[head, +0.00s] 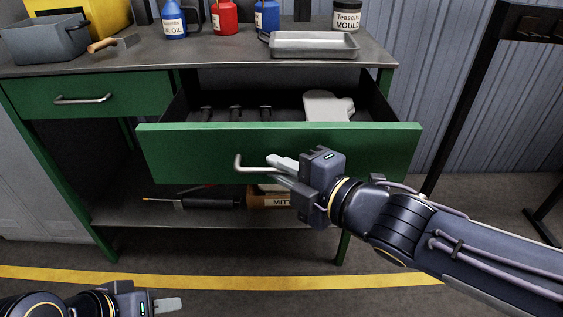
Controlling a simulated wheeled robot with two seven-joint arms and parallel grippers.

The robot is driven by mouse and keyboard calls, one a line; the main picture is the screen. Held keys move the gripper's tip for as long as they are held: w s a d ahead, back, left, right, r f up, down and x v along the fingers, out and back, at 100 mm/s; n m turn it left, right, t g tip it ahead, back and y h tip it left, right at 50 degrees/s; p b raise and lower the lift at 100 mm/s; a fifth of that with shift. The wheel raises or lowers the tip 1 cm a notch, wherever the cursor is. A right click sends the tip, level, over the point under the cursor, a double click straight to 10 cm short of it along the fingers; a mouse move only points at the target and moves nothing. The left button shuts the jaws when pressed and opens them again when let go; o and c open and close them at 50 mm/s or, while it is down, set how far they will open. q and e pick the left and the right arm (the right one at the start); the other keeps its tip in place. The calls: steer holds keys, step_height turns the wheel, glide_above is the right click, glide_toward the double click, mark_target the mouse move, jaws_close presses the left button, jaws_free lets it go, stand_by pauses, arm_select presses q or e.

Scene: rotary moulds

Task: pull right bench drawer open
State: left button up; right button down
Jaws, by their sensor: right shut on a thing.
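The right bench drawer (280,140) has a green front and stands pulled out from the bench, with its dark inside showing. Several dark tools and a pale grey object (328,106) lie in it. Its metal bar handle (240,163) shows at its left end. My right gripper (283,167) is shut on the handle, which hides the handle's right part. My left gripper (168,304) is low at the bottom left, over the floor and away from the bench. Its fingers look close together, but the gap between them is not clear.
The left drawer (70,99) is closed. On the bench top (200,55) are a grey bin (45,40), a scraper (113,44), bottles, a metal tray (314,45) and a labelled jar (346,17). A lower shelf (130,208) holds a box and tools. A dark frame stands right.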

steer(key=shift+s, duration=0.45)
steer(key=c, duration=1.5)
jaws_free()
steer(key=p+v, duration=0.6)
steer(key=v, duration=0.1)
steer(key=shift+s+d, duration=0.25)
steer(key=shift+s, duration=0.05)
